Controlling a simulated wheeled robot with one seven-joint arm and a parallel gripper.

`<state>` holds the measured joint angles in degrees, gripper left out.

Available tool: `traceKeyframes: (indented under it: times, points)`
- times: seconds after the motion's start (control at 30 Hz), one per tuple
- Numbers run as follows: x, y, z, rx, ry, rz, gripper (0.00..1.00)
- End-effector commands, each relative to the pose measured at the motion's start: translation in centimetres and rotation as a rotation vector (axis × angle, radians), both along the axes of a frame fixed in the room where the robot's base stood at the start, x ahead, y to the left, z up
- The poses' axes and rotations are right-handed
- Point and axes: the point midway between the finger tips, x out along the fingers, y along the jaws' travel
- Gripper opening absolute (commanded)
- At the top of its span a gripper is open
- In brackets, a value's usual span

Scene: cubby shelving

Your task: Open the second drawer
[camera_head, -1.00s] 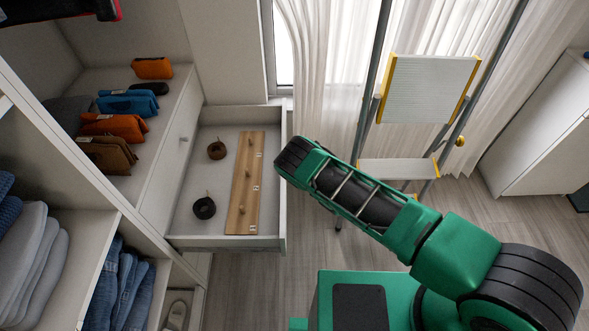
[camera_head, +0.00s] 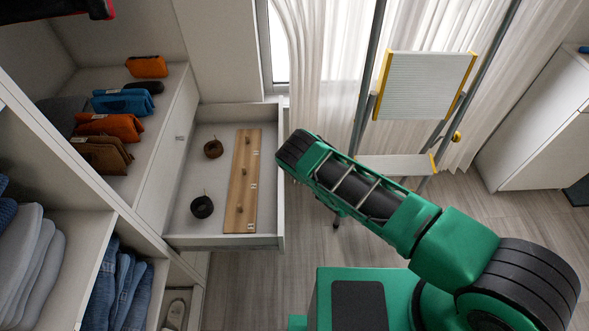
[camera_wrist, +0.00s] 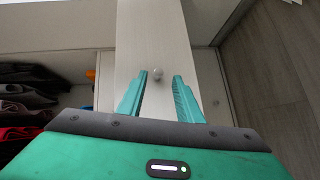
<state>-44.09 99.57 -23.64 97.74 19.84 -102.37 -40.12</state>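In the head view, one drawer (camera_head: 225,242) is pulled out from the left unit. It holds a wooden strip with pegs (camera_head: 242,180) and two dark coiled items (camera_head: 213,149). Above it is a closed pale drawer front with a small knob (camera_head: 180,138). In the wrist view, a round grey knob (camera_wrist: 157,74) is on a pale front (camera_wrist: 150,35). My gripper (camera_wrist: 160,84) is open and empty, its teal fingers on either side of the knob's line. I cannot tell whether they reach it. In the head view my arm hides the gripper.
Folded pouches (camera_head: 123,102) lie on the shelf above the closed drawer. Folded clothes (camera_head: 28,255) and jeans (camera_head: 120,285) fill lower cubbies at left. A stepladder (camera_head: 425,85) stands beyond my arm by the curtains. Bare floor (camera_head: 240,290) lies in front of the open drawer.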

Motion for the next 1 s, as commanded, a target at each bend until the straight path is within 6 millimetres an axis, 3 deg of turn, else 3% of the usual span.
traceKeyframes:
  times: [0.2,0.4,1.0]
  points:
    - [-2.6,-3.2,0.5,-0.002,0.003,-0.003,0.32]
    - [-3.9,-4.8,0.7,-0.001,0.002,-0.002,0.32]
    - [-4.3,-5.1,0.8,-0.001,0.002,-0.001,0.32]
